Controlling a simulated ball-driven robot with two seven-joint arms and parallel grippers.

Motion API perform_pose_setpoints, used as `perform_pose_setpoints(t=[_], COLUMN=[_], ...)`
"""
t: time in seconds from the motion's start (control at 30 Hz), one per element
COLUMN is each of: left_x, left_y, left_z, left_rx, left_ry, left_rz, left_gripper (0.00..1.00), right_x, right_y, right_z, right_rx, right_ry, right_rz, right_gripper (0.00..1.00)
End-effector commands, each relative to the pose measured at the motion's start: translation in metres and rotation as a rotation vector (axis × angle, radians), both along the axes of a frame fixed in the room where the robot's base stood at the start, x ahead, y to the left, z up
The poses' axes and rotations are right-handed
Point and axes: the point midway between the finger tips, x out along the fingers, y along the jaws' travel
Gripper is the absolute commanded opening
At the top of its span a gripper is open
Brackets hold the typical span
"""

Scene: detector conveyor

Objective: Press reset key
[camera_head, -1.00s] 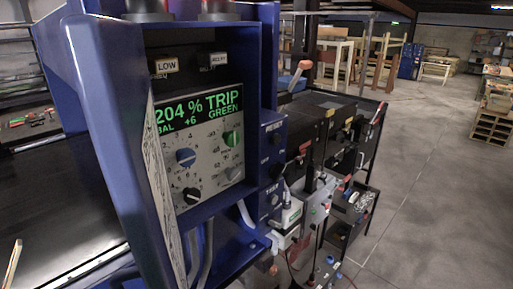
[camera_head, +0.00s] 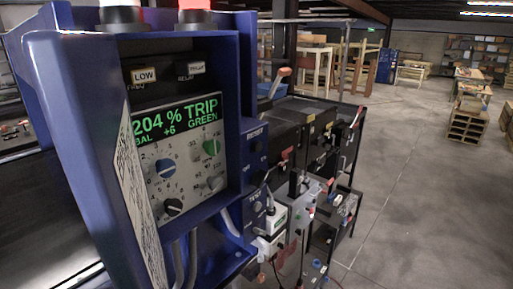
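A blue detector cabinet (camera_head: 70,85) fills the left side of the head view. Its recessed panel has a lit display (camera_head: 175,120) reading 204 % TRIP, BAL +6 and GREEN in green letters. The cabinet's right side carries a narrow blue control box (camera_head: 254,165) with small dark controls. Its labels are too small to read surely, so I cannot tell which control is the reset key. Neither gripper is in view.
A red lamp (camera_head: 195,15) stands on the cabinet top. Black cases (camera_head: 300,120) and a cluttered trolley line the cabinet's right side. A dark conveyor belt (camera_head: 40,210) runs at the left. Concrete floor (camera_head: 430,210) is open at the right, with pallets (camera_head: 468,125) farther back.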

Motion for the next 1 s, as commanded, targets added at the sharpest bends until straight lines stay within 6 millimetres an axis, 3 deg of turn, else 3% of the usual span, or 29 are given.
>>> perform_pose_setpoints(t=[0.23, 0.37, 1.0], left_x=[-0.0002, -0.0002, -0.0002], left_y=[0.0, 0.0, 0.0], left_z=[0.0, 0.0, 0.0], left_rx=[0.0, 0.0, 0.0], left_ry=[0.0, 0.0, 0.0], left_rz=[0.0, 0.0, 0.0], left_gripper=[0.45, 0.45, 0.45], right_x=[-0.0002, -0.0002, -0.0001], right_y=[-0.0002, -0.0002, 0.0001], right_z=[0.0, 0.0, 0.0], right_rx=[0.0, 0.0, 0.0], right_ry=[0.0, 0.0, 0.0], right_rz=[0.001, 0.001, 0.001], right_gripper=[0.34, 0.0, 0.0])
